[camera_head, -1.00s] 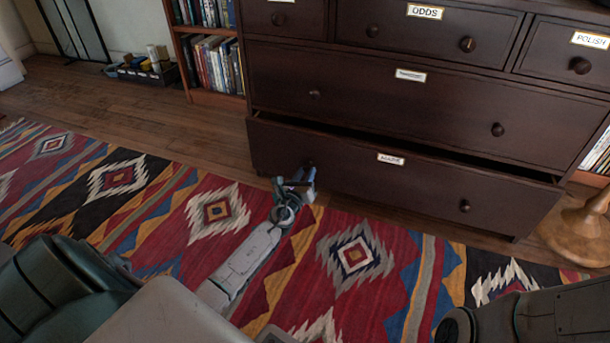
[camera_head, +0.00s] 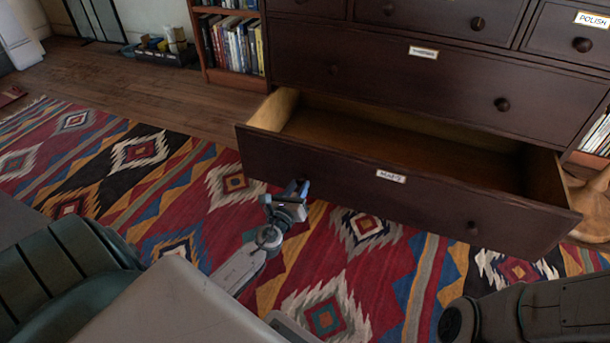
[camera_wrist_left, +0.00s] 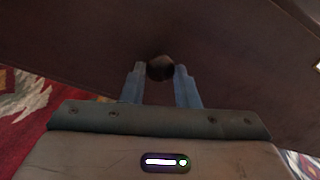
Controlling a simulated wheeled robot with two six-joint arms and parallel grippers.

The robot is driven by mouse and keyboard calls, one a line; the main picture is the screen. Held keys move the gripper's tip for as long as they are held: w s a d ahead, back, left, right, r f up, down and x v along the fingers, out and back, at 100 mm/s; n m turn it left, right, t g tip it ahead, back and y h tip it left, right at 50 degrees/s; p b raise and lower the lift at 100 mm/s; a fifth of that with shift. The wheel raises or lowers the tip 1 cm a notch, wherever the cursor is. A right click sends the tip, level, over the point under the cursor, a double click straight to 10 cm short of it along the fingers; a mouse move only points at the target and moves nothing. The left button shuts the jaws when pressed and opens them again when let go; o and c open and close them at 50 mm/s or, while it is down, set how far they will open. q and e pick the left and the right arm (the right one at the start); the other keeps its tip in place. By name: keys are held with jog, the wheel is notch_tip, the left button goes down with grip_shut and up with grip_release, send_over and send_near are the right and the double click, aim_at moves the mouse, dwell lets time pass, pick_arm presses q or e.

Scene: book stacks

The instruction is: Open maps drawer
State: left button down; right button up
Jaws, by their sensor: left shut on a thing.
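The maps drawer (camera_head: 350,182) is the bottom drawer of the dark wooden dresser. It stands well out, and its bare inside (camera_head: 420,140) shows empty where I can see. Its white label (camera_head: 391,176) is at the middle of the front. My left gripper (camera_head: 298,188) is at the left part of the drawer front. In the left wrist view its two blue fingers (camera_wrist_left: 160,75) are shut on the round dark left knob (camera_wrist_left: 160,67). The right knob (camera_head: 472,228) is free. My right gripper is not in view; only my right arm shows at the lower right.
The dresser's closed drawer above (camera_head: 440,85) has its own label. A bookshelf (camera_head: 232,40) stands to the left, and a wooden stand (camera_head: 592,210) is at the right. A patterned rug (camera_head: 190,195) covers the floor before the dresser.

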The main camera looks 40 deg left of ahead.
pick_arm(q)
jog(key=shift+v, duration=2.85)
jog(key=c, duration=1.1)
grip_release()
jog(key=v, duration=1)
jog(key=shift+s+d+b, duration=0.15)
jog(key=shift+s+b, duration=0.15)
jog(key=shift+s, duration=0.1)
